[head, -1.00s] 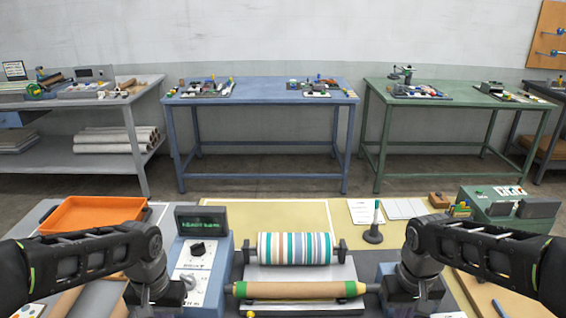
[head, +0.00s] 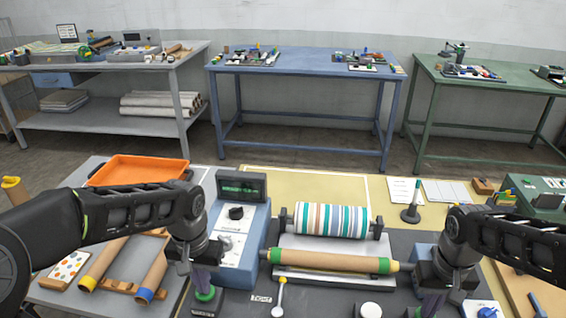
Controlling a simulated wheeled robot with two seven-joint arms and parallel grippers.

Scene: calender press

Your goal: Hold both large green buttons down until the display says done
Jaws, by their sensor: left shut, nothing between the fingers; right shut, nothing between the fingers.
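The calender press has a striped roller (head: 330,219) and a grey-blue control box (head: 243,245) with a dark display (head: 241,186). The display shows green text too small to read. A large green button (head: 205,295) shows at the lower left, under my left gripper (head: 206,284). That gripper is shut, pointing down with its fingertips at or just above the button; I cannot tell whether it is pressed. My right gripper (head: 431,303) is shut and points down near the bottom edge, right of the press.
A tan roll (head: 325,262) with green ends lies in front of the striped roller. An orange tray (head: 135,169) and two brown tubes (head: 104,262) are at left.

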